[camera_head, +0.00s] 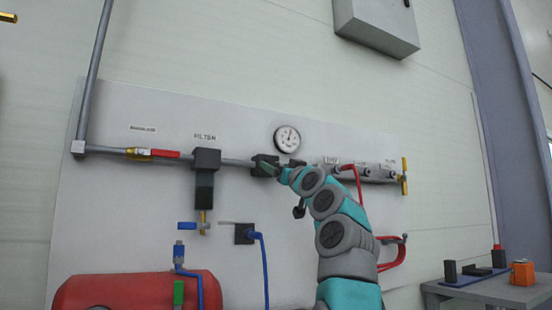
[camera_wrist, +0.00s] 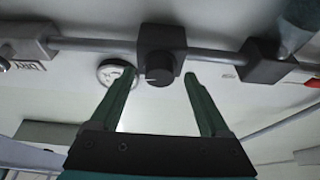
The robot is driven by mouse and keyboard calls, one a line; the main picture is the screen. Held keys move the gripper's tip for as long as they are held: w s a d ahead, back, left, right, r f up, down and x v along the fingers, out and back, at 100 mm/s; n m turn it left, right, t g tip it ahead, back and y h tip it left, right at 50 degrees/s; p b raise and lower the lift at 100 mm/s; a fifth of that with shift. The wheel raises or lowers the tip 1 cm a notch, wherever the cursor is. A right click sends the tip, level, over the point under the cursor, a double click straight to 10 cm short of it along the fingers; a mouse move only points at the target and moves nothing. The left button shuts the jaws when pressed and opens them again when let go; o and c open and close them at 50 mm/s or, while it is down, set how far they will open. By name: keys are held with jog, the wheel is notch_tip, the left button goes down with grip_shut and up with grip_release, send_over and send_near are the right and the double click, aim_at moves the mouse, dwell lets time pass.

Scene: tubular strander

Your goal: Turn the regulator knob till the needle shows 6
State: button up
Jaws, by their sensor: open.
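The regulator is a dark block (camera_wrist: 162,40) on the grey pipe in the wrist view, with a round black knob (camera_wrist: 159,76) bearing a light mark. My gripper (camera_wrist: 160,78) is open, one finger to each side of the knob in that view. Neither finger visibly touches it; the exact depth gap cannot be told. In the head view the regulator (camera_head: 262,161) is partly covered by my gripper. The round white gauge (camera_head: 287,138) sits above it, its needle pointing roughly upward; the numbers are too small to read. In the wrist view my left finger partly covers the gauge (camera_wrist: 108,72).
The dark filter (camera_head: 205,175) hangs on the pipe left of the regulator. A ball valve with a red handle (camera_head: 165,154) is further left, and a manifold (camera_head: 370,174) is to the right. A red tank (camera_head: 135,292) stands below. A grey table (camera_head: 490,290) is at lower right.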

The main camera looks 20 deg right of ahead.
jog(key=shift+w+r, duration=0.3)
jog(key=shift+w, duration=0.3)
jog(key=shift+c, duration=0.2)
grip_shut()
jog(key=shift+m+h, duration=0.4)
jog(key=shift+m, duration=0.3)
jog(key=shift+o, duration=0.2)
grip_release()
